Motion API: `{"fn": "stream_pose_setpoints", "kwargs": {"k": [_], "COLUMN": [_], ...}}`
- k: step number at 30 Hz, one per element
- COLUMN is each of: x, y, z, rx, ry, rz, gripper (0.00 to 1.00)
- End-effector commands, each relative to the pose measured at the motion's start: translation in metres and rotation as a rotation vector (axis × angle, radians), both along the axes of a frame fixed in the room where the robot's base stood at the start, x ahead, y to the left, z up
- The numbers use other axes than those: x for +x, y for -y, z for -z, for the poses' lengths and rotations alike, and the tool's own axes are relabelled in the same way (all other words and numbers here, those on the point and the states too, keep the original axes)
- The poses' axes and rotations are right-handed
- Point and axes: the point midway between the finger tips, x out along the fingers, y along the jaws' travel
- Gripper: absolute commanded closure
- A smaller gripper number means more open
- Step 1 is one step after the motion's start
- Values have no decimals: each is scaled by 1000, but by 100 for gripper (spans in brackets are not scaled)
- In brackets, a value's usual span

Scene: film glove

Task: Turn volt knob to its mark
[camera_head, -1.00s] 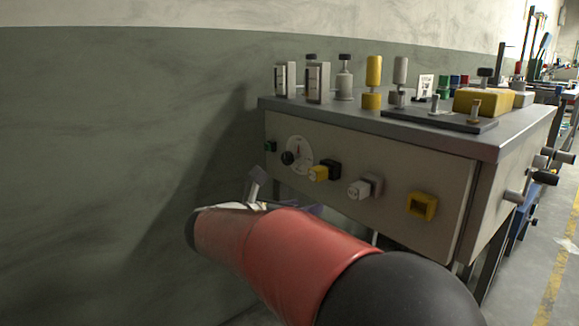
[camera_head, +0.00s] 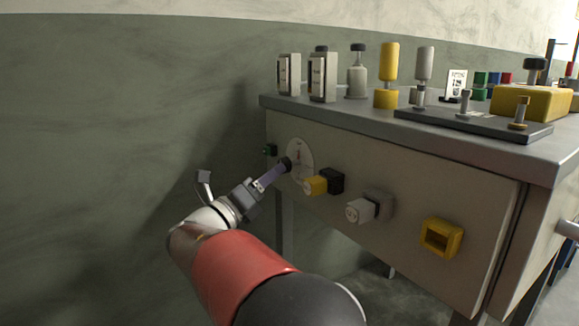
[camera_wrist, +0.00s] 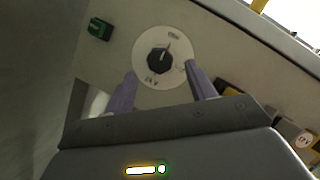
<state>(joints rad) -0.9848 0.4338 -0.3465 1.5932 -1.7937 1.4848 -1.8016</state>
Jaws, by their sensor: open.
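The volt knob is a small black knob (camera_wrist: 160,61) at the middle of a round white dial (camera_wrist: 180,42) on the cabinet's front panel. The wrist view shows marks on the dial, and a light pointer line on the knob aims up and slightly right. My gripper (camera_wrist: 160,84) is open, its two purple fingers on either side of the dial's lower part, with the knob ahead between them. In the head view the knob (camera_head: 285,164) is partly behind my fingertips (camera_head: 281,168). I cannot tell whether the fingers touch it.
A small green part (camera_head: 270,151) sits left of the dial. To its right are a yellow plug (camera_head: 316,186) in a black socket, a grey plug (camera_head: 361,210) and an empty yellow socket (camera_head: 441,238). A wall is at left.

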Motion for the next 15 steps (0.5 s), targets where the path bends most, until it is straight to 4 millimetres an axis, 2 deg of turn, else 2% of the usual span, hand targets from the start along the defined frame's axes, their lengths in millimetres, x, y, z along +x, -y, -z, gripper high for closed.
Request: {"fn": "stream_pose_setpoints", "kwargs": {"k": [7, 15], "x": [29, 40], "y": [26, 36], "z": [-11, -17], "rx": [3, 1], "ry": [1, 0], "rz": [3, 0], "gripper": [45, 45]}}
